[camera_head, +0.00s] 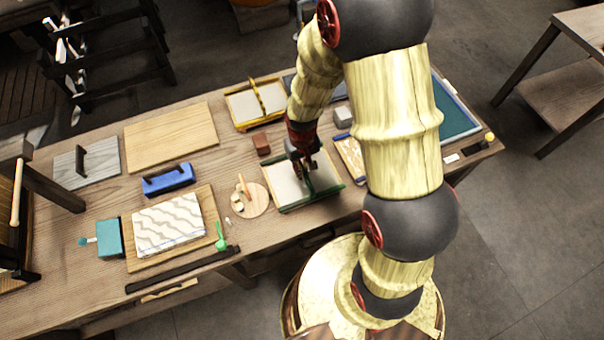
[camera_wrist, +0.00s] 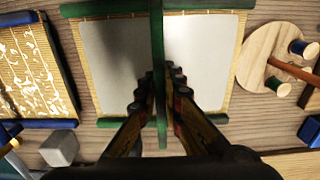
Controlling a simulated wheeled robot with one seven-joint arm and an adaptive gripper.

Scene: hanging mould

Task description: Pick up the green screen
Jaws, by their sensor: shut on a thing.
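The green screen (camera_head: 285,187) lies on the wooden table, a pale sheet framed with green bars and a raised green handle bar across its middle. In the wrist view the screen (camera_wrist: 103,50) fills the upper middle, and its green handle (camera_wrist: 158,50) runs between my fingers. My gripper (camera_head: 303,167) is over the screen and shut on the handle. In the wrist view my gripper (camera_wrist: 160,88) has a finger on each side of the bar. My arm hides part of the screen's right side in the head view. I cannot tell whether the screen is off the table.
A round wooden piece (camera_head: 254,203) with pegs lies just left of the screen. A yellow-handled screen (camera_head: 240,103) and a brown block (camera_head: 262,145) lie behind. A grey block (camera_head: 343,115) and a patterned screen (camera_wrist: 30,70) are close by. A blue-handled tool (camera_head: 168,180) lies farther left.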

